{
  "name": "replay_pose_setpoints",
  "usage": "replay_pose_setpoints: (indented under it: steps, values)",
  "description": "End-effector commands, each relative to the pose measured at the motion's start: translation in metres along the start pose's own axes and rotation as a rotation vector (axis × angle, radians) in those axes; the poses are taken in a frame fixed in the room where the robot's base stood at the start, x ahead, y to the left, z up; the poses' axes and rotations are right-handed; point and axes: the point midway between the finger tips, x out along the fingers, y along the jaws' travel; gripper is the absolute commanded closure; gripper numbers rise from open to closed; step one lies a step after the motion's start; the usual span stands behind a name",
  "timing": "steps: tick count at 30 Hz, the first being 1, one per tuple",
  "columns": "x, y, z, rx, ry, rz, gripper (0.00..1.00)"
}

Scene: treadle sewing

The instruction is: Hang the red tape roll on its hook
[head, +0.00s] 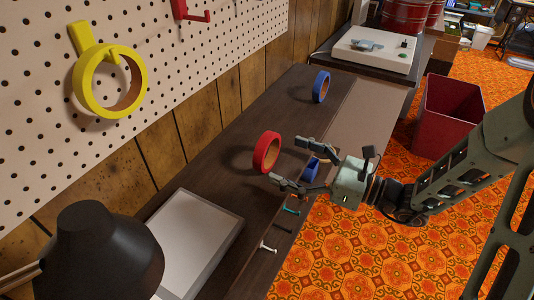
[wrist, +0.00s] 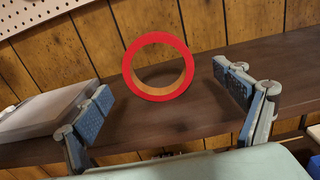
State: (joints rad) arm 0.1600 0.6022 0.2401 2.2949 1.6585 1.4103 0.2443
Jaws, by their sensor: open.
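The red tape roll (head: 267,151) stands upright on edge on the dark bench top. In the wrist view the red tape roll (wrist: 158,67) shows as a ring, ahead of and between my fingers. My gripper (head: 288,162) is open, with its fingertips just short of the roll and nothing between them. In the wrist view the gripper (wrist: 170,95) has one finger left and one right of the roll, both apart from it. A red hook (head: 192,13) is on the white pegboard at the top of the head view; it is empty and partly cut off.
A yellow tape roll (head: 110,84) hangs on a yellow hook on the pegboard (head: 40,120). A blue tape roll (head: 321,87) stands farther back on the bench (head: 238,180). A black lamp (head: 100,255) and a pale flat box (head: 195,245) are at the near left. Small tools lie near the front edge.

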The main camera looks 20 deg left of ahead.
Motion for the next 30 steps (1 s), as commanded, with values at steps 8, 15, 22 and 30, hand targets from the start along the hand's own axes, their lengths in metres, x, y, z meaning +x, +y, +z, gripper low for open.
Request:
replay_pose_setpoints:
  steps: [8,15,22,30]
  values:
    - [0.034,0.004,-0.007,-0.002,0.001,0.005,0.10]
    - [0.054,0.003,-0.004,-0.002,0.001,0.001,0.10]
    - [0.054,0.002,-0.004,-0.002,0.001,0.000,0.13]
    - [0.054,0.003,-0.004,-0.002,0.001,0.001,0.43]
